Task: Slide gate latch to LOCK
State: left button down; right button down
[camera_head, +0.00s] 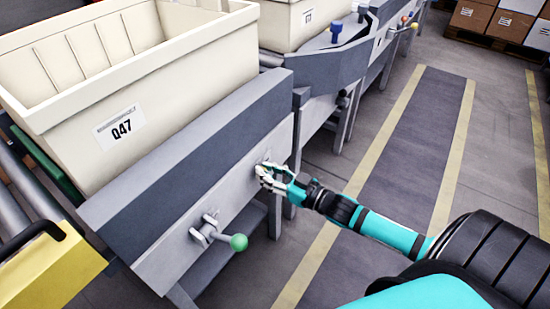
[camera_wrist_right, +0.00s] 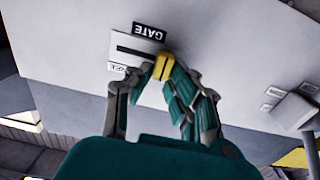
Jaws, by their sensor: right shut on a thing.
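The gate latch is a small yellow knob (camera_wrist_right: 161,67) at the right end of a dark slot (camera_wrist_right: 136,52) in a pale plate in the right wrist view. An upside-down GATE label (camera_wrist_right: 150,31) sits above the slot. A smaller label (camera_wrist_right: 117,68) sits by the slot's left end, partly covered by a finger. My right gripper (camera_wrist_right: 155,80) is shut on the yellow knob. In the head view my right gripper (camera_head: 268,172) is at the grey side panel (camera_head: 240,190), and its fingers mostly hide the latch. My left gripper is out of view.
A lever with a green ball (camera_head: 238,242) sticks out of the same panel, left of my gripper. A cream bin marked Q47 (camera_head: 120,126) stands above. A yellow block (camera_head: 55,272) is at lower left. The striped aisle (camera_head: 410,150) on the right is clear.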

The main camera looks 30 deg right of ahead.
jog(key=shift+s+a+f, duration=0.1)
jog(key=shift+a, duration=0.1)
jog(key=c, duration=1.2)
grip_release()
jog(key=shift+c, duration=0.2)
jog(key=v, duration=1.2)
